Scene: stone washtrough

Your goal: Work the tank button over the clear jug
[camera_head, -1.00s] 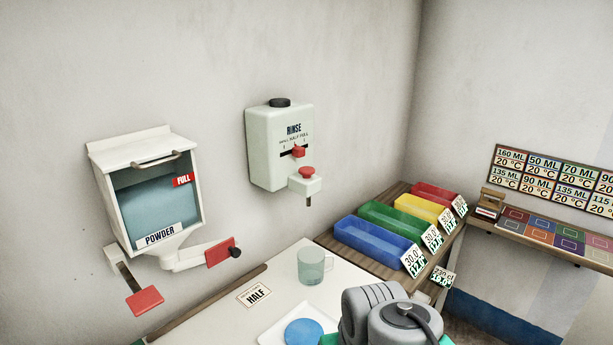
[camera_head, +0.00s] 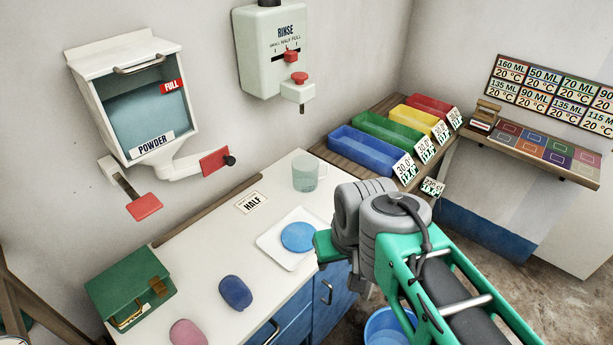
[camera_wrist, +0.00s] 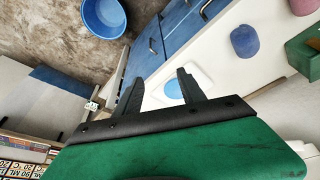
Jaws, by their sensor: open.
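The rinse tank (camera_head: 268,50) is a pale box on the wall with a slider above a red mushroom button (camera_head: 299,77). The button sits on a small block with a short dark spout below it. The clear jug (camera_head: 306,172) stands upright on the white counter, below the spout and apart from it. My gripper shows in the wrist view (camera_wrist: 158,90), open and empty, its two dark fingers apart above the counter and cabinet side. In the head view my arm is right of the jug, and the fingers are hidden there.
A white tray (camera_head: 271,253) with a blue disc lies before the jug. Coloured bins (camera_head: 362,150) stand to its right. The powder box (camera_head: 135,90) with red paddles hangs left. A green case (camera_head: 130,290) and blue and pink lumps sit on the counter. A blue bucket (camera_wrist: 103,18) is on the floor.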

